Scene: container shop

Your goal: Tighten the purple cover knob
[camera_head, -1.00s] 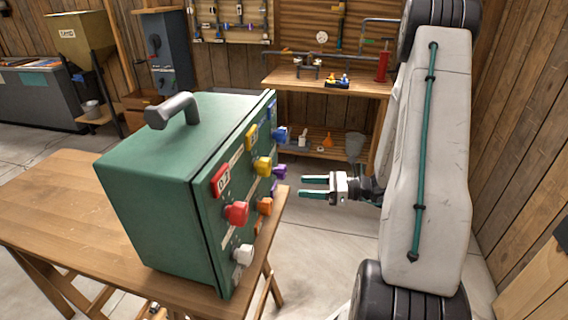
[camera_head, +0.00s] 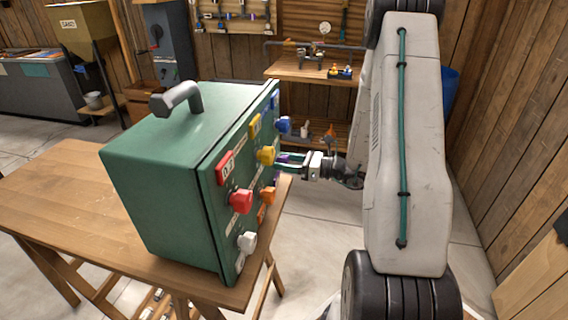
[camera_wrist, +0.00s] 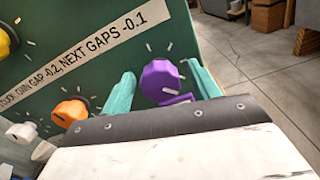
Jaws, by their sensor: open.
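The purple knob (camera_wrist: 160,80) sits on the front panel of a green box (camera_head: 150,175), with a light pointer line on its face. In the wrist view my gripper (camera_wrist: 162,92) is open, with one teal finger on each side of the purple knob. I cannot tell whether either finger touches it. In the head view my gripper (camera_head: 284,161) is at the panel's far lower part, where the purple knob is mostly hidden. A purple tag-like piece (camera_wrist: 178,100) shows just below the knob.
The panel also has a red knob (camera_head: 241,201), a yellow knob (camera_head: 266,155), a blue knob (camera_head: 284,125), an orange knob (camera_head: 268,195) and a white knob (camera_head: 247,241). The box stands on a wooden table (camera_head: 60,200). A workbench (camera_head: 310,72) stands behind.

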